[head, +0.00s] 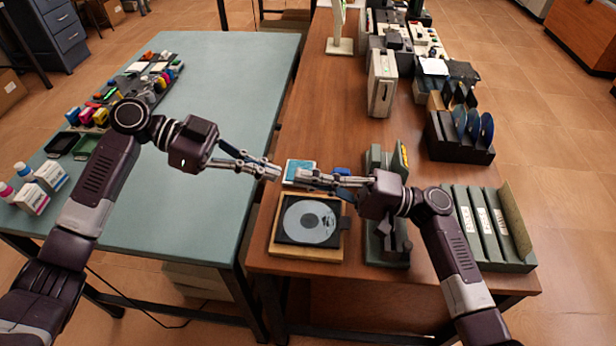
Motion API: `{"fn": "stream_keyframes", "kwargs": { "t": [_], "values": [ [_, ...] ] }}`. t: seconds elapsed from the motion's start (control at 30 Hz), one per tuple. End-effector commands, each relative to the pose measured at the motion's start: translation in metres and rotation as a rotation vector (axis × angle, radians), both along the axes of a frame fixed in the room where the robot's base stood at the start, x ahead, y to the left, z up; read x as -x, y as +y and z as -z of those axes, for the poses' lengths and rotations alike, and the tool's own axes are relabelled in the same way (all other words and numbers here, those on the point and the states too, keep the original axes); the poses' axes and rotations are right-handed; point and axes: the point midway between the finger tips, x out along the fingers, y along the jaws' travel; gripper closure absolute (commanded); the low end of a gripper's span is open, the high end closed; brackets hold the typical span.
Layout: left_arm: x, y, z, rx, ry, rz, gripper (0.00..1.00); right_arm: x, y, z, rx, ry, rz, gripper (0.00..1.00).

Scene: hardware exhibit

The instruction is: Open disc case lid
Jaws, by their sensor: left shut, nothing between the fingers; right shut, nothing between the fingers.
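The disc case (288,235) is a dark square case with a silver disc (311,222) showing in it. It lies flat on a light wooden base (307,254) near the front edge of the brown table. I cannot tell whether a clear lid covers the disc. My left gripper (276,172) is shut and empty, beyond the case and to its left. My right gripper (301,177) is shut and empty above the far side of the case, pointing left. The two gripper tips are close to each other. Neither gripper visibly touches the case.
A teal flat item (293,165) lies behind the grippers. A green metal device (388,250) stands right of the case. Green binders (480,225) and a dark disc rack (460,148) are farther right. The green table (190,220) at left has clear room.

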Motion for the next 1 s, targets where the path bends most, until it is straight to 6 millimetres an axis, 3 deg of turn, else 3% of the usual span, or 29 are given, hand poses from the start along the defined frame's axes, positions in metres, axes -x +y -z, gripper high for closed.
{"fn": "stream_keyframes", "kwargs": {
  "t": [0.07, 0.43, 0.77, 1.0],
  "values": [
    [0.0, 0.0, 0.0, 0.0, 0.0, 0.0, 0.98, 0.0, 0.0, 0.0, 0.0, 0.0, 0.0, 1.0],
    [0.0, 0.0, 0.0, 0.0, 0.0, 0.0, 0.58, 0.0, 0.0, 0.0, 0.0, 0.0, 0.0, 1.0],
    [0.0, 0.002, -0.001, 0.0, 0.0, -0.001, 0.56, 0.0, 0.0, 0.0, 0.0, 0.0, 0.0, 1.0],
    [-0.002, 0.036, -0.014, -0.001, -0.001, -0.004, 0.56, 0.0, 0.0, 0.0, 0.0, 0.0, 0.0, 1.0]
  ]
}}
